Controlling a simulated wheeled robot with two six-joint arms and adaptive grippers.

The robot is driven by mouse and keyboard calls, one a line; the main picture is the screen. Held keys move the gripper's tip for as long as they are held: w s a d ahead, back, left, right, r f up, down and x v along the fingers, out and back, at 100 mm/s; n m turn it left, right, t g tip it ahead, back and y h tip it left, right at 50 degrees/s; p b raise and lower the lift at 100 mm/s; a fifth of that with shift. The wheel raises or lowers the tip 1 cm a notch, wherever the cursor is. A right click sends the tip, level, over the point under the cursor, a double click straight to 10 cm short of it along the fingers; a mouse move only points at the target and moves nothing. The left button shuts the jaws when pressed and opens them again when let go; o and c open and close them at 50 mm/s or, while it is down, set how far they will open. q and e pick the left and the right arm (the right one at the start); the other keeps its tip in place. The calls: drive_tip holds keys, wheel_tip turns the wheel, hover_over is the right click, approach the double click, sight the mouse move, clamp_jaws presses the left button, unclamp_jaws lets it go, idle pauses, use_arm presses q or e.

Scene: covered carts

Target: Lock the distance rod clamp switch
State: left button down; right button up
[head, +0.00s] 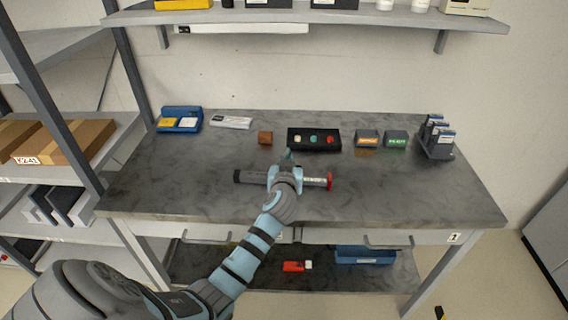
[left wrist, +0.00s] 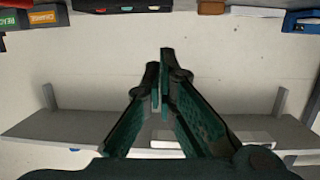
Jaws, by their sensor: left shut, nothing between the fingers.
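A rod-shaped device, which I take for the distance rod clamp (head: 315,181), lies left to right across the table. It has a black left end, a light metal section and a red right end. My left wrist covers its middle in the head view, and I cannot make out the switch. My left gripper (head: 287,155) shows as a small teal tip just beyond the rod. In the left wrist view the fingers (left wrist: 161,62) meet at their tips, shut and empty, with the wall behind. The rod is not in that view. My right gripper is not in view.
Behind the rod stand a wooden block (head: 265,137), a black box with coloured buttons (head: 293,142) and two labelled boxes (head: 367,139). A dark holder (head: 437,147) stands at right, a blue tray (head: 164,113) at back left. The tabletop (head: 400,195) right of the rod is clear.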

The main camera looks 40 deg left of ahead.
use_arm(q)
drive_tip(key=r+v, duration=0.1)
drive_tip(key=v, duration=0.8)
drive_tip(key=shift+s+d+r, duration=0.15)
drive_tip(key=shift+s+r, duration=0.05)
drive_tip(key=shift+r, duration=0.1)
drive_tip(key=shift+f, duration=0.1)
